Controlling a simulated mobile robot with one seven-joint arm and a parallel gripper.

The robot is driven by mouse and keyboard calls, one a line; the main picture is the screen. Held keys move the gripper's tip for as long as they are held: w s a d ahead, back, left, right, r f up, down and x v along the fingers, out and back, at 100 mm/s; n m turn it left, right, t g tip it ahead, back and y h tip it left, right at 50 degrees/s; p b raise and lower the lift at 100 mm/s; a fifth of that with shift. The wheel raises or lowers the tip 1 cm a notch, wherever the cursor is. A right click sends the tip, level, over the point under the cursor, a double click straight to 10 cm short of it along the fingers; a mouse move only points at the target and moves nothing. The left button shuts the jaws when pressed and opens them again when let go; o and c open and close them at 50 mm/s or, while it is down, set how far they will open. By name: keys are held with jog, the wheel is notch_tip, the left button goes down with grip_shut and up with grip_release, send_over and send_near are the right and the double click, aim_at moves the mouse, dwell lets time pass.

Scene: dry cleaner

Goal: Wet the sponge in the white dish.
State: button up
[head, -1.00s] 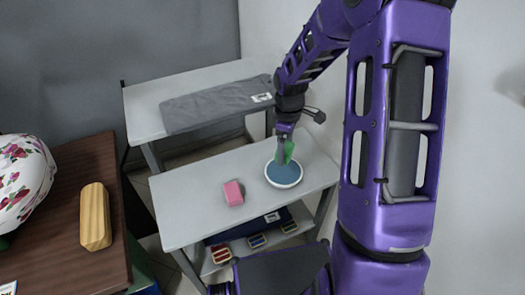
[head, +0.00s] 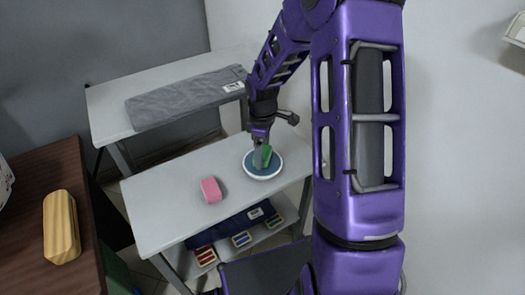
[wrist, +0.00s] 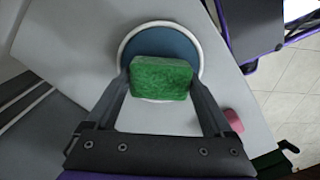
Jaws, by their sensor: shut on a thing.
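The green sponge (head: 267,154) is held between the fingers of my gripper (head: 261,157), over the white dish (head: 263,179). The dish is round, with a white rim and blue inside, and stands on the grey table. In the wrist view the green sponge (wrist: 161,78) is between both fingertips of my gripper (wrist: 160,84) and covers part of the blue inside of the dish (wrist: 160,45). I cannot tell whether the sponge touches the blue surface.
A pink block (head: 211,190) lies on the grey table (head: 165,215), left of the dish. A folded grey cloth (head: 185,97) lies on a table behind. A wooden block (head: 61,227) rests on a brown table at left. Small coloured items (head: 205,256) sit on the lower shelf.

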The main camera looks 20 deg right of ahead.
jog(key=shift+s+f, duration=0.1)
jog(key=shift+f, duration=0.5)
dwell(1.8)
jog(key=shift+r, duration=0.1)
notch_tip(320, 180, up, 7)
jog(key=p, duration=0.5)
jog(key=shift+p, duration=0.35)
dwell(0.5)
jog(key=m, duration=0.2)
jog(key=s+a+m, duration=0.1)
jog(key=m, duration=0.1)
jog(key=a+r+m, duration=0.1)
jog(key=shift+s+a+r+m, duration=0.1)
jog(key=shift+s+a+m, duration=0.15)
jog(key=shift+s+m, duration=0.15)
jog(key=m, duration=0.2)
jog(key=s+a+m, duration=0.1)
jog(key=a+r+m, duration=0.1)
jog(key=m, duration=0.1)
jog(key=shift+s+m, duration=0.3)
jog(key=shift+s, duration=0.1)
